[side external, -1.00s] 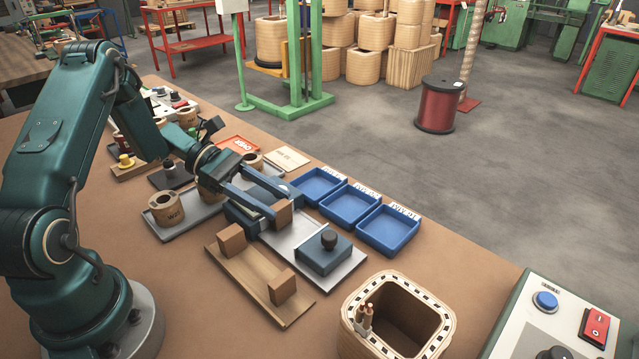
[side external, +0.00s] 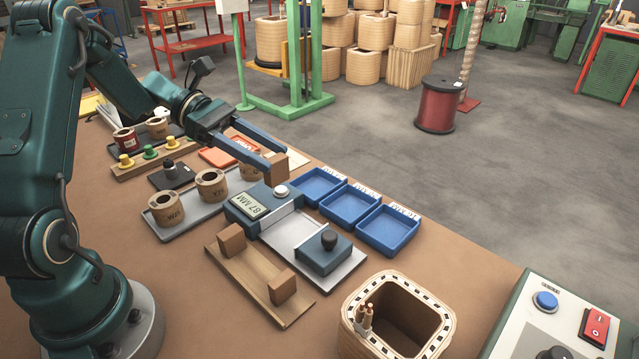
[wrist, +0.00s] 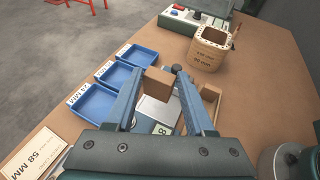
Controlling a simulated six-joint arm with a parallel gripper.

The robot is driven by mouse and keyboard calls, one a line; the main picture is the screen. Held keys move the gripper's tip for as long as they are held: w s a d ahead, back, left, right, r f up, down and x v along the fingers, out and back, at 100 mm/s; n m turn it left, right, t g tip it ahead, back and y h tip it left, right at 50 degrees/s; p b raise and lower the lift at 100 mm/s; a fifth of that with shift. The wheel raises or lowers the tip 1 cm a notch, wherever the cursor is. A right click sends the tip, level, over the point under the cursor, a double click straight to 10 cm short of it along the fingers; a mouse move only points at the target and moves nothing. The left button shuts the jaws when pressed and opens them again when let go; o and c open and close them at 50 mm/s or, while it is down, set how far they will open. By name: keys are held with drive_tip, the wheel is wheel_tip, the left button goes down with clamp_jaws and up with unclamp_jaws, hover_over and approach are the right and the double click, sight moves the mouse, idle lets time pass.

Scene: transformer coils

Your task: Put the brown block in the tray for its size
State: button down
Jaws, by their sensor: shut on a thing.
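My gripper (side external: 276,160) is shut on a brown block (side external: 279,171), held above the bench near the back of the gauge. In the wrist view the brown block (wrist: 157,82) is between the fingertips of my gripper (wrist: 158,72).
A wooden board (side external: 255,270) with two brown blocks lies in front of the gauge's metal plate (side external: 283,228). Wooden rings (side external: 165,210) stand on a grey tray at left. A round-cornered wooden box (side external: 352,335) stands near front right. A 58 MM card (wrist: 35,160) lies on the bench.

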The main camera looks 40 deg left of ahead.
drive_tip(key=w+a+r, duration=0.1)
drive_tip(key=w+a, duration=0.4)
drive_tip(key=w, duration=0.2)
drive_tip(key=x, duration=0.4)
drive_tip(key=f+x, duration=0.1)
drive_tip(key=x, duration=0.4)
drive_tip(key=a+f+x, duration=0.1)
drive_tip(key=x, duration=0.3)
drive_tip(key=shift+w+d+f, duration=0.1)
drive_tip(key=shift+w+d, duration=0.15)
drive_tip(key=shift+d, duration=0.1)
drive_tip(key=shift+f, duration=2)
drive_tip(key=shift+f, duration=0.15)
drive_tip(key=shift+c, duration=1.3)
unclamp_jaws()
